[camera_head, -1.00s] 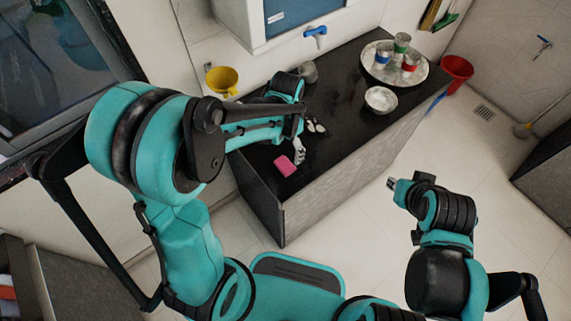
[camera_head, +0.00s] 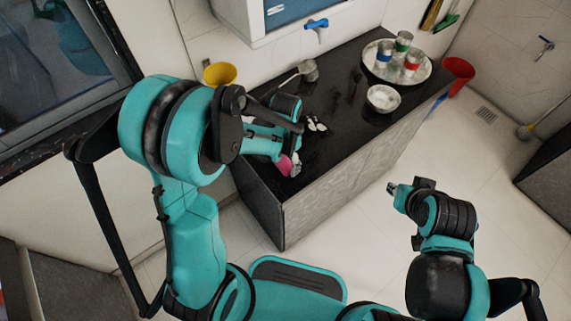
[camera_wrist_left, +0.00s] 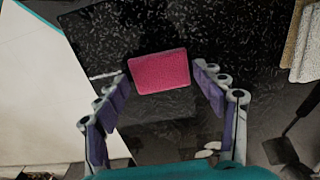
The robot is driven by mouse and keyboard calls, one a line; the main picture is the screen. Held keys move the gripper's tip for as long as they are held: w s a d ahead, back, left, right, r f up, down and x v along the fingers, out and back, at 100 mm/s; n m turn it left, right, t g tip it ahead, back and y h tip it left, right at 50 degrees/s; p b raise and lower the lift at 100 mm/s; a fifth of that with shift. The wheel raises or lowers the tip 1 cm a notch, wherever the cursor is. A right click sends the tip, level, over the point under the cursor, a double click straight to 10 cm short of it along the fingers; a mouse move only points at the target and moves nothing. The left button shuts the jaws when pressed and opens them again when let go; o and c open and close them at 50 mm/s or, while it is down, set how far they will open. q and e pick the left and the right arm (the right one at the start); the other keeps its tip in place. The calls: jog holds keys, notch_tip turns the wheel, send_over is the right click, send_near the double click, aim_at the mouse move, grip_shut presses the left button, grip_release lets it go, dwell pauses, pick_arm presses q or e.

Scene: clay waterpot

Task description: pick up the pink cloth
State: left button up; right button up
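The pink cloth (camera_head: 284,166) is a small, flat, roughly rectangular piece on the black countertop near its front left end. In the head view my left gripper (camera_head: 293,164) is over it and partly hides it. In the left wrist view the whole cloth (camera_wrist_left: 160,71) shows, lying flat. There the left gripper's (camera_wrist_left: 160,80) two fingers are spread, one on each side of the cloth's near part, with nothing held. Whether they touch it is unclear. My right gripper (camera_head: 392,188) is away from the counter, over the floor; its fingers are too small to judge.
The black counter (camera_head: 335,125) holds a bowl (camera_head: 383,98), a round tray (camera_head: 424,74) with several cans, a metal cup (camera_head: 309,70) and dark utensils (camera_head: 354,85). A yellow container (camera_head: 220,74) is behind my left arm. A red bucket (camera_head: 458,72) is beyond the far end.

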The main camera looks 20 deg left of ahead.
aim_at(288, 164)
pick_arm(q)
jog(key=c, duration=0.3)
jog(key=shift+r+p, duration=0.3)
jog(key=shift+r, duration=0.25)
jog(key=r, duration=0.1)
jog(key=r+p, duration=0.2)
jog(key=r, duration=0.1)
jog(key=shift+d, duration=0.35)
jog(key=s+d+r+p, duration=0.1)
jog(key=d+r, duration=0.1)
jog(key=d, duration=0.1)
jog(key=s+d+r+p, duration=0.1)
jog(key=d+r, duration=0.1)
jog(key=d, duration=0.2)
jog(key=s+d+r+p, duration=0.1)
jog(key=d+r, duration=0.1)
jog(key=d, duration=0.1)
jog(key=shift+d, duration=0.3)
jog(key=shift+o, duration=0.4)
